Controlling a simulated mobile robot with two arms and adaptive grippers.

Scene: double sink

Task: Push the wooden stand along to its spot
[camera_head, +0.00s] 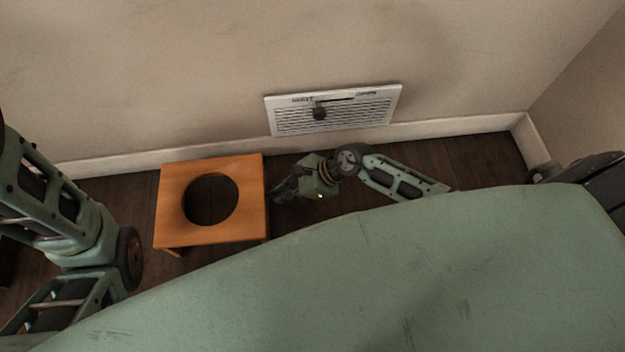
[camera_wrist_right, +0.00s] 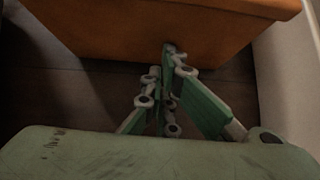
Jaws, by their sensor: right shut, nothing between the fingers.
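The wooden stand (camera_head: 170,205) is an orange-brown square-topped piece with a large round hole. In the head view it stands upright on the dark floor near the wall, left of the middle. My right gripper (camera_head: 275,190) is just right of the stand's right side, with its fingers pointing at it. In the right wrist view my right gripper (camera_wrist_right: 168,75) is shut and empty, its tips at the stand's side (camera_wrist_right: 120,35). They look touching or nearly so. My left arm comes in at the left, but its gripper is not in view.
A white wall vent (camera_head: 335,110) with a dark knob is on the wall behind. A pale baseboard (camera_head: 460,126) runs along the wall to a corner at the right. Bare dark floor (camera_head: 480,160) shows right of my right arm. My green body covers the lower part.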

